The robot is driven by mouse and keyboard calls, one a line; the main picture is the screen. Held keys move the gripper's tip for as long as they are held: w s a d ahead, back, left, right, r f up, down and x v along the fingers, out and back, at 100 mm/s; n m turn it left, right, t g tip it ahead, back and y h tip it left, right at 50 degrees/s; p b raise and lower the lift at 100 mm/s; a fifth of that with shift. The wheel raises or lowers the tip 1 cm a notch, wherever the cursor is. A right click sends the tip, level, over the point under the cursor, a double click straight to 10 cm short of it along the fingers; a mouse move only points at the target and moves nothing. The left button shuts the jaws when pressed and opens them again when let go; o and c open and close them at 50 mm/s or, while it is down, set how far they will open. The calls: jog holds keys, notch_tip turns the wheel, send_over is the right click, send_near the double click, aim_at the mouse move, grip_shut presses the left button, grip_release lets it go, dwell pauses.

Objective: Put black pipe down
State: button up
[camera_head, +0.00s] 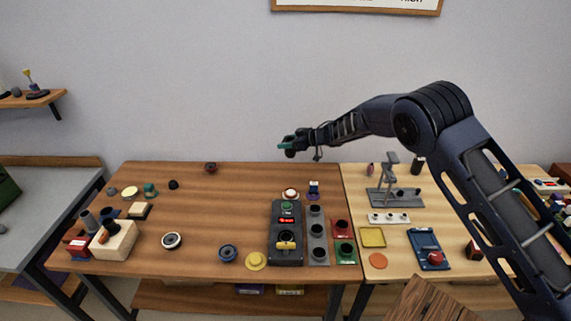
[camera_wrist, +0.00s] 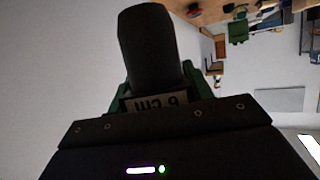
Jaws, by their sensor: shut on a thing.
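The black pipe (camera_wrist: 150,45) is a dark cylinder that fills the upper middle of the wrist view. My gripper (camera_wrist: 152,90) is shut on it, with green fingers on both sides and a "6 cm" label at the pipe's near end. In the head view my gripper (camera_head: 287,143) is raised above the back edge of the brown table, against the grey wall. The black pipe shows there only as a small dark end (camera_head: 290,153) just under the green fingers. Nothing touches the pipe from below in that view.
The brown table (camera_head: 200,205) has bare wood in its middle. A dark control panel (camera_head: 287,255), a grey block with dark holes (camera_head: 318,240), a wooden block (camera_head: 114,240) and several round parts stand on it. A lighter table (camera_head: 400,285) adjoins on the right.

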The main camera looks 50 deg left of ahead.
notch_tip(320, 180, down, 10)
jog(key=shift+f, duration=0.15)
dwell(0.4)
jog(key=o, duration=1)
jog(key=shift+f, duration=0.1)
jog(key=shift+c, duration=0.2)
jog(key=v, duration=1.2)
